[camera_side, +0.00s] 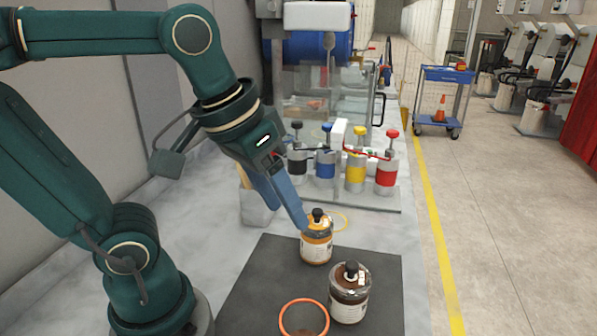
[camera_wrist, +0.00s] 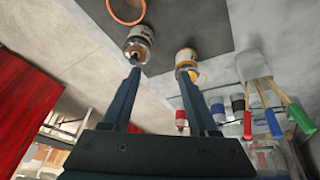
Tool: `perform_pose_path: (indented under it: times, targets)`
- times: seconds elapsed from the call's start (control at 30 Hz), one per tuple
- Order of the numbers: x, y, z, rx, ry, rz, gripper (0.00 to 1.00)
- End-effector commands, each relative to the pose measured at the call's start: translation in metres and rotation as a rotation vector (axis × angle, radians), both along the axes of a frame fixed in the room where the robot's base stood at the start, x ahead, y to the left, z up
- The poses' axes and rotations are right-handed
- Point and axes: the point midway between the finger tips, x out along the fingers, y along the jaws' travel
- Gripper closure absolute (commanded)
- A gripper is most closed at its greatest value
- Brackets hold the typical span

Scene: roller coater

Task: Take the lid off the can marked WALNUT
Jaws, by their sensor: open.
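Two glass-like cans with black-knobbed lids stand on the dark mat. The amber can (camera_side: 316,252) is farther back; the dark brown can (camera_side: 349,306) is nearer and to its right. Both wear pale labels too small to read, so I cannot tell which says WALNUT. My gripper (camera_side: 302,222) is open, its blue fingers angled down beside the amber can's lid; contact is unclear. In the wrist view my gripper (camera_wrist: 160,72) spans the gap between the brown can (camera_wrist: 141,37) at the left fingertip and the amber can (camera_wrist: 186,56) at the right one.
An orange ring (camera_side: 282,318) lies on the dark mat (camera_side: 250,298), left of the brown can. A yellow ring (camera_side: 344,222) lies behind the amber can. Several colour-banded containers, including a red one (camera_side: 386,178), stand in a row behind. Bare mat lies left of the cans.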

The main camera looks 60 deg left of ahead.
Motion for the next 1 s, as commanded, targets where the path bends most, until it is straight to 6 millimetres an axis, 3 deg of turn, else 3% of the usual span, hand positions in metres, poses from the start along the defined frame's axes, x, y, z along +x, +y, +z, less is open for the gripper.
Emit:
perform_pose_path:
  times: [0.23,0.5,1.0]
  targets:
    - [0.044,-0.018,0.006,-0.029,0.168,0.053,0.40]
    - [0.082,-0.042,-0.020,-0.011,0.324,0.050,0.40]
    - [0.086,-0.051,-0.073,0.010,0.399,0.021,0.40]
